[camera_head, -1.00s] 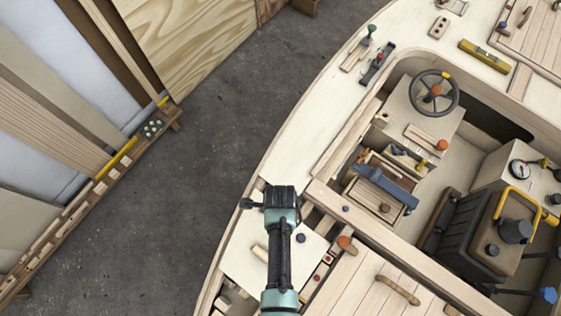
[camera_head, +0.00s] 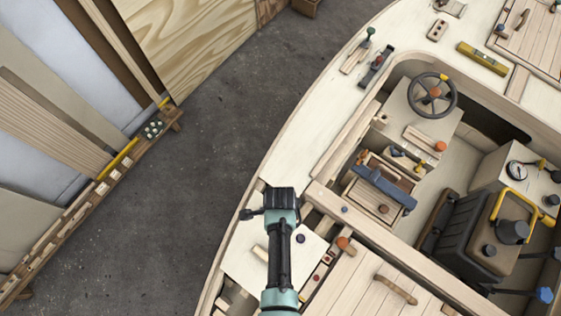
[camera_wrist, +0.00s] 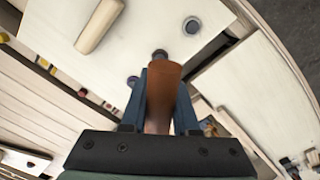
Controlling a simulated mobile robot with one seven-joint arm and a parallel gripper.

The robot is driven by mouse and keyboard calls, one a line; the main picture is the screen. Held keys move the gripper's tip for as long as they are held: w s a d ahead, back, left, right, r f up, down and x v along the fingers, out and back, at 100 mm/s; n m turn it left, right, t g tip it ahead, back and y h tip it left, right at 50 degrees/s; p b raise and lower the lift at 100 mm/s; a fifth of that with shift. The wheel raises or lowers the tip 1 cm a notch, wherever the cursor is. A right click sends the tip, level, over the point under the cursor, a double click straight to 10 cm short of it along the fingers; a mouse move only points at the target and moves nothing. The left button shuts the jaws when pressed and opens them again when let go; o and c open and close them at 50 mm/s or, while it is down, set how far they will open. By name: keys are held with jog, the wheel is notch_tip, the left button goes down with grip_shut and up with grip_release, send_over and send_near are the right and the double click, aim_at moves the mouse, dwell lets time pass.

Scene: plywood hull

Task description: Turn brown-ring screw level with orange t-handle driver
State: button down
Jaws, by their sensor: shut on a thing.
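My gripper (camera_wrist: 161,88) is shut on the brown-orange handle (camera_wrist: 163,100) of the driver in the wrist view. The driver's dark tip (camera_wrist: 160,54) shows beyond the handle, over the pale deck panel. I cannot tell whether the tip touches anything. No brown ring can be made out. In the head view, my black wrist hides the fingers and the driver; a dark purple fitting (camera_head: 300,239) sits to its right.
A loose wooden bar (camera_wrist: 100,26) lies on the panel. Open slots between planks lie nearby. In the head view, a hatch with a wooden handle (camera_head: 396,290) is at lower right, and a steering wheel (camera_head: 432,95) is at the cockpit. Bare floor (camera_head: 170,220) lies left of the hull.

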jog(key=n, duration=0.5)
jog(key=shift+p, duration=0.35)
jog(key=n, duration=0.6)
jog(key=shift+s+n+p, duration=0.1)
jog(key=shift+n+p, duration=0.2)
notch_tip(320, 180, up, 8)
jog(key=p, duration=0.6)
jog(key=shift+r, duration=0.1)
jog(key=w+f+b, duration=0.1)
jog(key=f+b, duration=0.1)
jog(key=b, duration=0.1)
jog(key=shift+w+b, duration=0.1)
jog(key=shift+b, duration=0.25)
jog(key=w+r+n+b, duration=0.3)
jog(key=w+n+b, duration=0.2)
jog(key=b, duration=1)
jog(key=shift+w+r+n, duration=0.3)
jog(key=shift+w+r, duration=0.1)
jog(key=shift+w, duration=0.2)
